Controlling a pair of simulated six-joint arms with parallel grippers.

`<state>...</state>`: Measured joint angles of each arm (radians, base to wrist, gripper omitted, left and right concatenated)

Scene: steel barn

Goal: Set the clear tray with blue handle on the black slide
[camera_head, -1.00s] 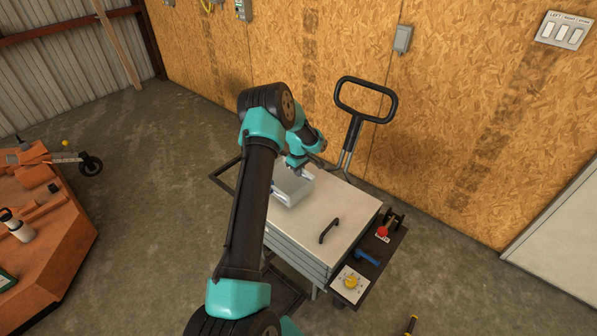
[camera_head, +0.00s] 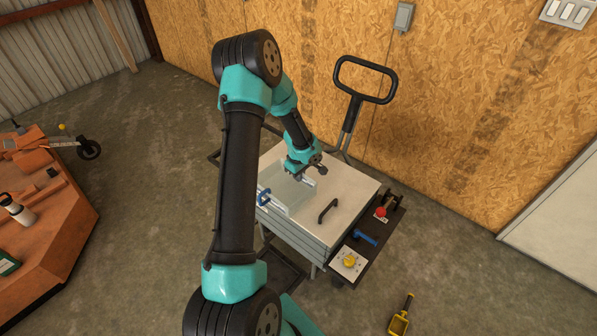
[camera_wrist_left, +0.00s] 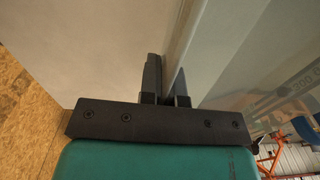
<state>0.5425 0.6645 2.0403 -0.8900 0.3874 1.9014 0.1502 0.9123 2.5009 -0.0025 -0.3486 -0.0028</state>
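The clear tray (camera_head: 284,193) is a see-through box over the back left part of the white cart top. Its blue handle (camera_head: 264,197) shows at its left end, beside my arm. My left gripper (camera_head: 309,181) is at the tray's right wall. In the left wrist view the fingers (camera_wrist_left: 166,82) straddle a thin clear wall of the tray (camera_wrist_left: 210,45) and look closed on it. I cannot tell whether the tray touches the cart top. A black frame (camera_head: 283,272) sits low at the cart's left, partly behind my arm; I cannot tell whether it is the black slide. My right gripper is not in view.
The white cart top (camera_head: 345,185) has a black handle (camera_head: 328,211) on it. A black side panel (camera_head: 378,232) carries a red knob, a blue handle and a yellow dial. A tall push handle (camera_head: 365,80) stands behind. A yellow tool (camera_head: 401,315) lies on the floor.

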